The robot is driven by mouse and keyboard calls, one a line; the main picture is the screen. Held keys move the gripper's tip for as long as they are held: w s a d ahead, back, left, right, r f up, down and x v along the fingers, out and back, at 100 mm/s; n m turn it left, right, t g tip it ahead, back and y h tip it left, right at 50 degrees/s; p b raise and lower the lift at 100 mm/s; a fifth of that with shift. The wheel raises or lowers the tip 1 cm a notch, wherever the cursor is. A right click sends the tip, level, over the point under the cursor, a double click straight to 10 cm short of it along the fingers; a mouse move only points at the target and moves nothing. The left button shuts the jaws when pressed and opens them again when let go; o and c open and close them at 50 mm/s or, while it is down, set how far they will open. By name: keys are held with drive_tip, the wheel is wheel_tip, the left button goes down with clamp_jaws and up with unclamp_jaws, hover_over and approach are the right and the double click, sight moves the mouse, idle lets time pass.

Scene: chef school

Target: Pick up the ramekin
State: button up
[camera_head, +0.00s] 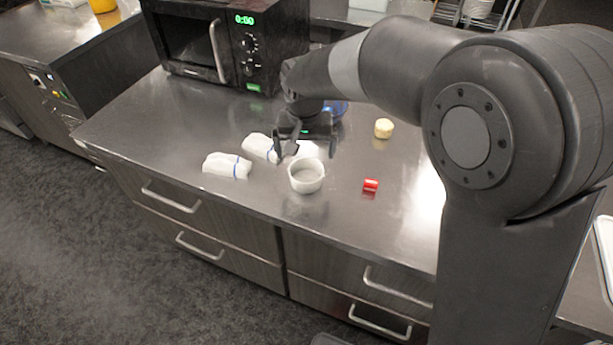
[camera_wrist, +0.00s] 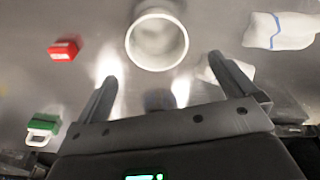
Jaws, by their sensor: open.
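The ramekin (camera_head: 306,177) is a small white round cup standing upright on the steel counter, near its front edge. In the wrist view the ramekin (camera_wrist: 157,42) shows at the top centre, beyond the fingertips. My gripper (camera_head: 305,150) is above the counter just behind the ramekin, with its fingers apart and nothing between them. In the wrist view my gripper (camera_wrist: 163,68) has its two fingers spread on either side below the ramekin, not around it. The ramekin looks empty, with a pale inside.
Two white rolled cloths with blue stripes (camera_head: 228,166) lie left of the ramekin. A red block (camera_head: 371,185) and a yellowish round item (camera_head: 383,128) are to the right. A microwave (camera_head: 228,45) stands at the back left. A green and white item (camera_wrist: 42,128) shows in the wrist view.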

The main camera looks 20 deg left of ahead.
sight(306, 179)
drive_tip(key=f, duration=0.3)
drive_tip(key=shift+w+f, duration=0.2)
drive_tip(key=shift+f, duration=2.8)
drive_tip(key=shift+c, duration=0.2)
drive_tip(key=c, duration=1)
drive_tip(key=shift+r, duration=0.1)
drive_tip(key=shift+c, duration=0.2)
